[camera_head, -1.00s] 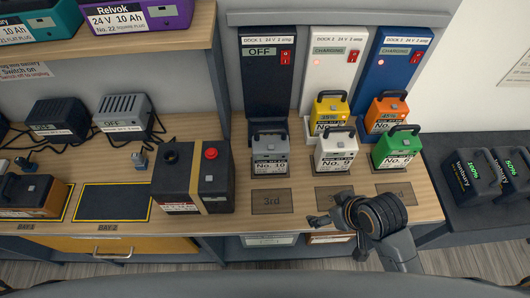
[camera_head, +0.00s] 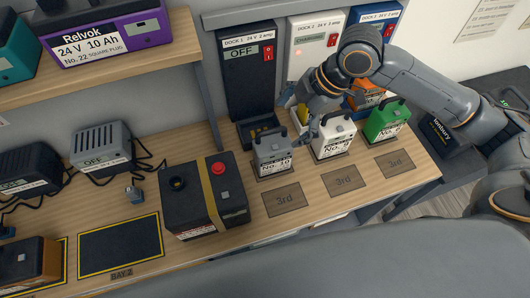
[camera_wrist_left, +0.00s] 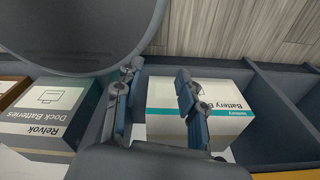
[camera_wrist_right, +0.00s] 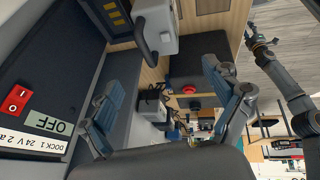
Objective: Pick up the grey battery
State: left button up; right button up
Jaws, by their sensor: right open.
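The grey battery (camera_head: 272,152), labelled No. 10 with a dark handle, stands upright on the bench in front of Dock 1. It also shows at the top of the right wrist view (camera_wrist_right: 158,28). My right gripper (camera_head: 303,118) is above and just right of it, near the docks, apart from it as far as I can tell. In the right wrist view its fingers (camera_wrist_right: 165,98) are spread with nothing between them. My left gripper (camera_wrist_left: 157,88) is open above a compartment with a white box (camera_wrist_left: 205,105); the left gripper is outside the head view.
Dock 1 (camera_head: 248,70) reads OFF and its bay is empty. White (camera_head: 333,136) and green (camera_head: 386,120) batteries stand right of the grey one. A black unit with a red button (camera_head: 205,195) stands left. Marked plates (camera_head: 283,200) in front are clear.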

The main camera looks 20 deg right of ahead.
aim_at(268, 145)
jog(key=x, duration=0.7)
jog(key=shift+f+p, duration=0.15)
jog(key=shift+p, duration=0.25)
jog(key=shift+a+f, duration=0.2)
jog(key=shift+f, duration=0.25)
jog(key=p+x, duration=0.1)
jog(key=x, duration=0.2)
jog(key=shift+s+f+p, duration=0.1)
jog(key=shift+f+p, duration=0.2)
jog(key=shift+f, duration=0.05)
jog(key=shift+a+f, duration=0.15)
jog(key=shift+f, duration=0.4)
jog(key=c, duration=1.7)
pick_arm(q)
jog(key=r, duration=0.1)
jog(key=d+r, duration=0.1)
jog(key=shift+s+r, duration=0.1)
jog(key=shift+r, duration=0.2)
pick_arm(e)
jog(key=shift+w+r, duration=0.15)
jog(key=shift+w, duration=0.05)
grip_shut()
jog(key=shift+r, duration=0.1)
